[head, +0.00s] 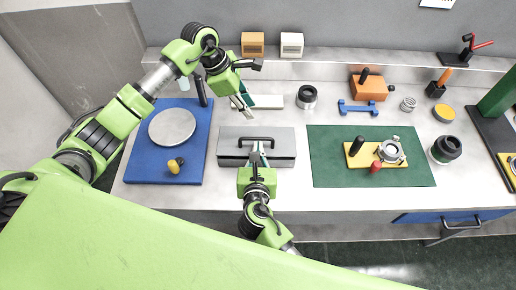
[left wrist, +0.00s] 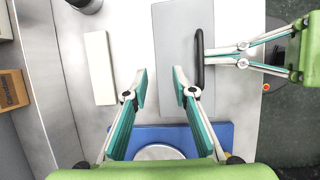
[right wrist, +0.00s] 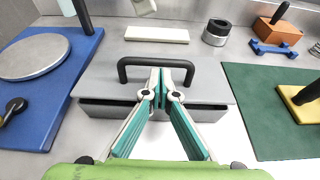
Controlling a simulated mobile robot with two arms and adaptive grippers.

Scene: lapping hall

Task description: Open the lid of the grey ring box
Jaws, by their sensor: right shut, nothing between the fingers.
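The grey ring box (head: 230,160) stands at the middle front of the bench with its flat lid (right wrist: 215,88) on top and a black arched handle (right wrist: 120,70). A dark gap shows under the lid's front edge; I cannot tell if the lid is raised. My right gripper (right wrist: 160,76) is shut and empty, its fingertips at the handle's middle, under or against the bar. It also shows in the left wrist view (left wrist: 212,53) at the handle. My left gripper (left wrist: 160,76) is open and empty above the bench, behind and left of the box in the head view.
A blue mat (head: 140,165) with a round plate (head: 172,127) lies left of the box. A green mat (head: 330,170) with a yellow fixture lies right. A white bar (left wrist: 99,68) and a black ring (head: 307,97) are behind. Bare bench separates the box from both mats.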

